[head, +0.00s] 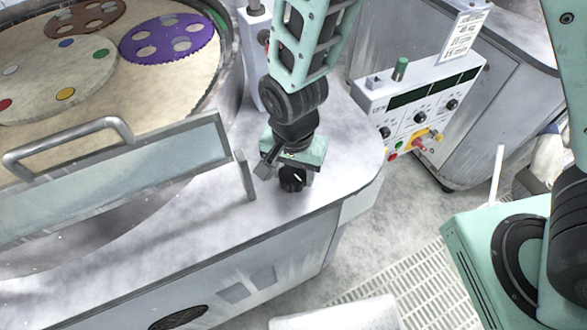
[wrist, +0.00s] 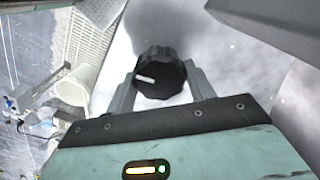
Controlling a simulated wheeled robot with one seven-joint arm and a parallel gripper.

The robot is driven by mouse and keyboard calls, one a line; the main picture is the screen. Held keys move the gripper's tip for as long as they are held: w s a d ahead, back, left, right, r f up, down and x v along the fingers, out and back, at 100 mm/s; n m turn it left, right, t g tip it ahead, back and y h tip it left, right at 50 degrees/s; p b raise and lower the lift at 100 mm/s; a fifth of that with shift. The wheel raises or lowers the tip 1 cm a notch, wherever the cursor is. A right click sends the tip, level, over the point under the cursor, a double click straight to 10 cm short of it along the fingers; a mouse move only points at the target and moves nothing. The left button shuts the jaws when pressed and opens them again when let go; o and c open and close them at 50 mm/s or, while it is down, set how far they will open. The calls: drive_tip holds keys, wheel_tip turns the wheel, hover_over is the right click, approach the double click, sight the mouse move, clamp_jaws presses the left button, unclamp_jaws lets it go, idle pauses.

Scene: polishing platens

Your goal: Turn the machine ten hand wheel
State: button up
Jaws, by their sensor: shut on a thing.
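The hand wheel (head: 291,180) is a small black knob with a scalloped rim and a white mark on top. It stands on the pale machine top near its front right corner. It also shows in the wrist view (wrist: 159,74), between the two fingers. My gripper (head: 287,172) reaches down over it in the head view. In the wrist view my gripper (wrist: 160,88) has one grey finger on each side of the wheel, shut on it. The white mark points to the left in the wrist view. No machine number is readable.
A round polishing platen (head: 100,95) with purple and brown carriers lies at the left, behind a clear guard (head: 115,180) with a metal handle (head: 65,145). A control box (head: 420,110) with knobs and buttons stands at the right. A white bucket (wrist: 76,85) shows below the machine edge.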

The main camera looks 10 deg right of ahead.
sight(292, 172)
drive_tip(key=n, duration=0.4)
drive_tip(key=shift+n, duration=0.3)
drive_tip(key=n+b, duration=0.1)
drive_tip(key=n, duration=0.2)
drive_tip(key=shift+a+n, duration=0.1)
drive_tip(key=shift+n, duration=0.2)
drive_tip(key=n, duration=0.7)
drive_tip(key=shift+b, duration=0.4)
drive_tip(key=o, duration=1)
drive_tip(key=shift+c, duration=0.2)
wheel_tip(292, 172, up, 18)
drive_tip(key=b, duration=0.2)
drive_tip(key=shift+f, duration=0.25)
